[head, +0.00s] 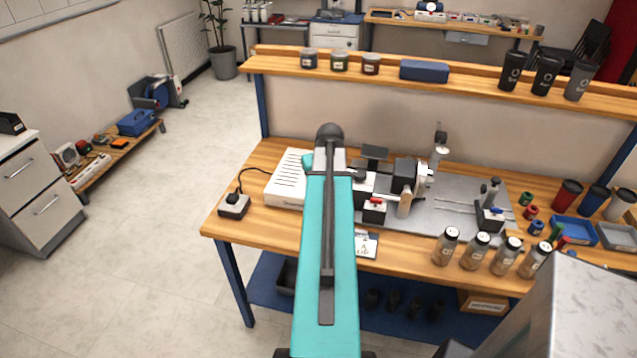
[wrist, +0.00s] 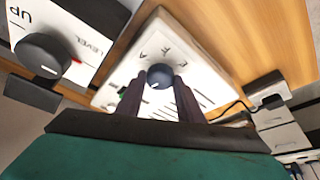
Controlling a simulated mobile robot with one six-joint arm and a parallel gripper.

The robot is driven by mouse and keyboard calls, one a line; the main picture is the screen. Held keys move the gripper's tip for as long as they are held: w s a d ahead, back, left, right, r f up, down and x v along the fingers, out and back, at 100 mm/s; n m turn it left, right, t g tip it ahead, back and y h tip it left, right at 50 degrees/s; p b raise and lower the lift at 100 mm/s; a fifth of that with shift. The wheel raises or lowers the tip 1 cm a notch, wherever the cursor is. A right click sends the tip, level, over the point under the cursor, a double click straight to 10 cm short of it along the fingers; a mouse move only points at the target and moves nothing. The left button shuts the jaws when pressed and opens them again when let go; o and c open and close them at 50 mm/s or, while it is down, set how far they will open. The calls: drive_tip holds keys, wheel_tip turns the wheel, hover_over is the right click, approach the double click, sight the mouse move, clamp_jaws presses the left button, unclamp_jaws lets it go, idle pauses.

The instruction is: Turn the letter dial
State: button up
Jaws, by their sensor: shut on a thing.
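The letter dial (wrist: 160,75) is a round dark knob on a white panel (wrist: 205,62) with letters printed around it, in the middle of the wrist view. A small pale mark shows on the knob; which letter it points at I cannot tell. My gripper (wrist: 160,82) has its two dark fingers on either side of the knob and is shut on it. In the head view my arm hides the dial and the fingers.
A second dark knob (wrist: 42,57), marked LEVEL and UP, is close on the left in the wrist view. In the head view, a white slotted unit (head: 287,182), a small switch box (head: 234,206) and several jars (head: 476,248) stand on the wooden bench.

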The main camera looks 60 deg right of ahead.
drive_tip(key=m+g, duration=0.1)
drive_tip(key=m, duration=0.2)
drive_tip(key=shift+w+a+m+h+b, duration=0.1)
drive_tip(key=shift+m+h+b, duration=0.2)
drive_tip(key=shift+h+b, duration=0.1)
drive_tip(key=m+g, duration=0.1)
drive_tip(key=m, duration=0.1)
drive_tip(key=m+b, duration=0.1)
drive_tip(key=m, duration=0.1)
drive_tip(key=shift+w+g+h, duration=0.15)
drive_tip(key=shift+g+h, duration=0.25)
drive_tip(key=m, duration=0.2)
drive_tip(key=m+g+b, duration=0.1)
drive_tip(key=m, duration=0.1)
drive_tip(key=shift+w+m+g, duration=0.15)
drive_tip(key=shift+m+g, duration=0.15)
drive_tip(key=shift+m+g+y+b, duration=0.3)
drive_tip(key=shift+m+g+b, duration=0.35)
drive_tip(key=shift+m, duration=0.95)
drive_tip(key=o, duration=1.1)
drive_tip(key=shift+c, duration=0.2)
drive_tip(key=shift+w+r, duration=0.1)
drive_tip(key=shift+r, duration=0.05)
